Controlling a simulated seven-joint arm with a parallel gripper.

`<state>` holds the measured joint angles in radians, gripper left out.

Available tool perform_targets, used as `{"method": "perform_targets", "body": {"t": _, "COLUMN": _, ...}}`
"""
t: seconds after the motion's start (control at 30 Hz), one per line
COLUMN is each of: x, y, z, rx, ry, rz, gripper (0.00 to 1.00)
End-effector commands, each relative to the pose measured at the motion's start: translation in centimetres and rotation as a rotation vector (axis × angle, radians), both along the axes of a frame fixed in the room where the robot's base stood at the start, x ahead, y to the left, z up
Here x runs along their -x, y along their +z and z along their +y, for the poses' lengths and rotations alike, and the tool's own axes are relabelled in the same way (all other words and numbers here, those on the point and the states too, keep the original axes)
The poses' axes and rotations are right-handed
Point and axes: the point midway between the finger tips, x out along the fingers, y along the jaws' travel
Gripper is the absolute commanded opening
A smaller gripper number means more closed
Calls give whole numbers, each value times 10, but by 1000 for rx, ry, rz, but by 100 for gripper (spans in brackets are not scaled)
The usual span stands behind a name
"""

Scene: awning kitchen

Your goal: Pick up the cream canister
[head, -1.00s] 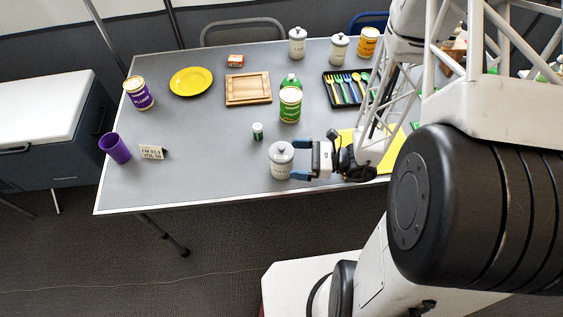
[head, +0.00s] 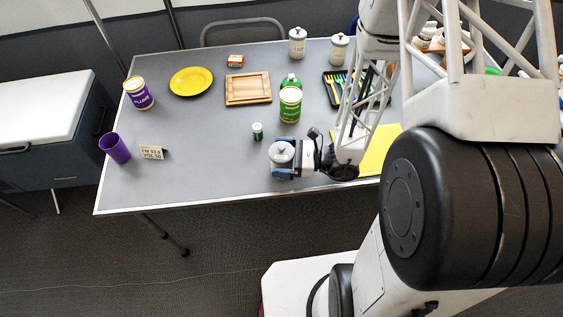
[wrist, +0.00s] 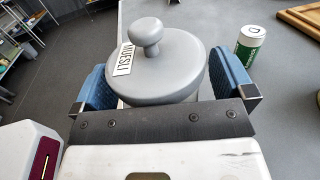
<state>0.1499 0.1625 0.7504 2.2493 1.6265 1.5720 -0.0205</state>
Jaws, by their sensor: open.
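A cream canister (head: 281,150) with a grey knobbed lid stands upright near the table's front edge. In the wrist view its grey lid (wrist: 165,65) carries a label reading MUESLI. My gripper (head: 281,163) is open around it, level with its upper part. In the wrist view the blue finger pads of my gripper (wrist: 163,85) lie on either side of the canister, with a gap visible at the right pad. The lid hides most of its body there.
A small green-and-white cylinder (head: 257,131) stands just behind the canister. A green tin (head: 290,104), a wooden tray (head: 248,89) and two similar lidded canisters, left (head: 298,44) and right (head: 339,48), are farther back. The table's left front is mostly clear.

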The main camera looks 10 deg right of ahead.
Motion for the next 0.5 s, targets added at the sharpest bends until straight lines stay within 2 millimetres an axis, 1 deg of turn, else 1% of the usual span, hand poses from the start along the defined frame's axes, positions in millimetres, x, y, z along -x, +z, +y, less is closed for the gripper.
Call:
{"method": "perform_targets", "body": {"t": 0.43, "x": 0, "y": 0, "z": 0, "rx": 0, "ry": 0, "rz": 0, "gripper": 100}}
{"method": "perform_targets", "body": {"t": 0.5, "x": 0, "y": 0, "z": 0, "rx": 0, "ry": 0, "rz": 0, "gripper": 89}}
